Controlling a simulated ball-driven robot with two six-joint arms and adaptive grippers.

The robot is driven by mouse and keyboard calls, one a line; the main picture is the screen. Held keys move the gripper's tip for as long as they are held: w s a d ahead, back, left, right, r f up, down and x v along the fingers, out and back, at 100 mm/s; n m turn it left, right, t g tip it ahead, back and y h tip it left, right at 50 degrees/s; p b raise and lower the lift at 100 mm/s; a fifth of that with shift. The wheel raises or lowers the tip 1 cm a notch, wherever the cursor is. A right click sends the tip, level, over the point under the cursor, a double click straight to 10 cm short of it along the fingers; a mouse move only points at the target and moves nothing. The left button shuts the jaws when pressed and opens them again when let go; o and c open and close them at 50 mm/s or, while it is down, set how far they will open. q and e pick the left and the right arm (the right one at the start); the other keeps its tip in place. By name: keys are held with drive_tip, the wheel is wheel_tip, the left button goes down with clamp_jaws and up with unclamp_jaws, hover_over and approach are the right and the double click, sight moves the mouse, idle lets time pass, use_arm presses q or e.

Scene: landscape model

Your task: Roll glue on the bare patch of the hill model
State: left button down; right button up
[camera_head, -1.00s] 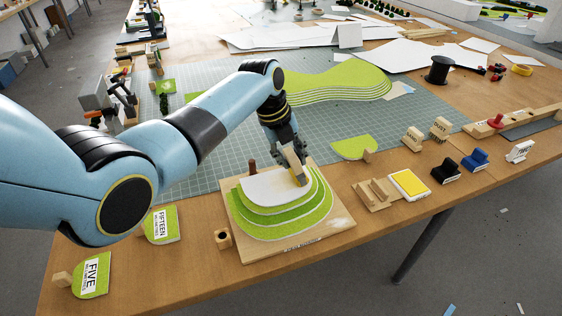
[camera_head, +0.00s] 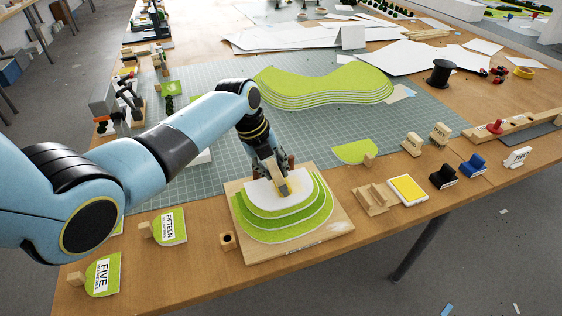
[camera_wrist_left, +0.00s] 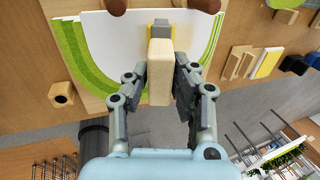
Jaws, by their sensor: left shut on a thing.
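The hill model (camera_head: 322,212) has stepped green layers on a wooden board, with a bare white patch (camera_head: 252,198) on top. The patch also shows in the left wrist view (camera_wrist_left: 115,45). My left gripper (camera_head: 274,178) is over the patch, shut on the pale wooden handle of the glue roller (camera_head: 281,188). In the left wrist view the handle (camera_wrist_left: 160,72) stands between the fingers. A yellow part (camera_wrist_left: 158,29) of the tool shows beyond it, over the white patch. Whether it touches the surface is unclear. My right gripper is not in view.
A yellow pad in a white tray (camera_head: 408,190) and a wooden rest (camera_head: 369,198) lie right of the model. A small holed block (camera_head: 227,241) sits to its left. Brown pegs (camera_wrist_left: 205,5) stand by the patch. Stamp-like blocks (camera_head: 473,166) stand farther right.

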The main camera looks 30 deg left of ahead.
use_arm(q)
drive_tip(key=shift+s+a+f+p, duration=0.25)
drive_tip(key=shift+s+a+p, duration=0.2)
drive_tip(key=shift+s+a, duration=0.6)
drive_tip(key=shift+s+a+r+p, duration=0.1)
drive_tip(key=shift+s+a+p, duration=0.45)
drive_tip(key=shift+s, duration=0.25)
drive_tip(key=shift+s+a+p, duration=0.45)
drive_tip(key=shift+s+a, duration=0.1)
drive_tip(key=shift+s, duration=0.25)
drive_tip(key=shift+w+d+b, duration=0.4)
drive_tip(key=shift+w+d, duration=0.05)
drive_tip(key=shift+w+d+r+b, duration=0.15)
drive_tip(key=shift+w+d+b, duration=0.35)
drive_tip(key=shift+w+d, duration=0.75)
drive_tip(key=shift+w+d+r+b, duration=0.1)
drive_tip(key=shift+w+d+b, duration=0.35)
drive_tip(key=shift+w, duration=0.35)
drive_tip(key=shift+w+d+r+b, duration=0.1)
drive_tip(key=shift+w+d+b, duration=0.25)
drive_tip(key=shift+w+d, duration=0.35)
drive_tip(key=shift+w+d+f+b, duration=0.15)
drive_tip(key=shift+w+d+b, duration=0.35)
drive_tip(key=shift+w, duration=0.15)
drive_tip(key=shift+w+d+f+b, duration=0.1)
drive_tip(key=shift+w+d+b, duration=0.25)
drive_tip(key=shift+w+b, duration=0.2)
drive_tip(key=shift+w+d, duration=0.25)
drive_tip(key=shift+w, duration=0.15)
drive_tip(key=shift+r, duration=0.1)
